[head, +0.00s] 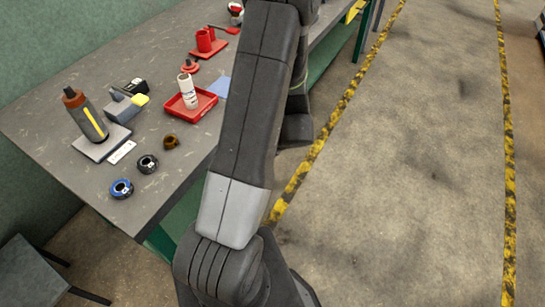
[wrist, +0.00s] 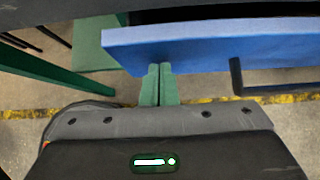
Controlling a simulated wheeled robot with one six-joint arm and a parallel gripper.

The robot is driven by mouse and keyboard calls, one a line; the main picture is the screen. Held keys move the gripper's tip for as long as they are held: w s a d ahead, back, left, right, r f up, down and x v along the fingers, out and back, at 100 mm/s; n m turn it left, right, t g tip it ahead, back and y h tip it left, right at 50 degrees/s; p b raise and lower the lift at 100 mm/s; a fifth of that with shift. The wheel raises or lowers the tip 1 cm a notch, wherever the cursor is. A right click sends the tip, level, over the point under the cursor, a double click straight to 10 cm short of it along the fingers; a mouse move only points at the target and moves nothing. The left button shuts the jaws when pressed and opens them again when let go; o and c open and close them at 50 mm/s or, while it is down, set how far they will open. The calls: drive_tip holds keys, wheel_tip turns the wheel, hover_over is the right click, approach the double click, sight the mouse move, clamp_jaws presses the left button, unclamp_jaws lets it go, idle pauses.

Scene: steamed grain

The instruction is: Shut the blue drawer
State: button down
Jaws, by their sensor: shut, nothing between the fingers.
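The blue drawer (wrist: 215,45) shows in the wrist view as a wide blue front panel, with a dark handle bar (wrist: 280,88) on its right part. My gripper (wrist: 160,68) is shut and empty, its green fingers together. The fingertips are at the lower edge of the blue panel, left of the handle; I cannot tell whether they touch it. How far the drawer stands out is not clear. In the head view my arm covers the middle, and neither the drawer nor my gripper can be made out.
The grey workbench (head: 60,125) holds a red tray (head: 205,104) with a white bottle, an orange-capped bottle (head: 85,115), tape rolls (head: 122,188) and other items. A stool (head: 30,275) stands at lower left. The floor (head: 430,150) at right is clear. A green bench leg (wrist: 40,70) is left of my fingers.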

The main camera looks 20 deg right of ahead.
drive_tip(key=w+a, duration=0.2)
drive_tip(key=w, duration=0.1)
drive_tip(key=shift+a, duration=0.15)
drive_tip(key=shift+w, duration=0.1)
drive_tip(key=shift+w+r, duration=0.1)
drive_tip(key=shift+r, duration=0.05)
drive_tip(key=shift+s+d+b, duration=0.3)
drive_tip(key=shift+s, duration=0.15)
drive_tip(key=s+d+f+v, duration=0.1)
drive_tip(key=f+v, duration=0.1)
drive_tip(key=v, duration=1)
drive_tip(key=shift+s, duration=0.4)
drive_tip(key=shift+r, duration=0.1)
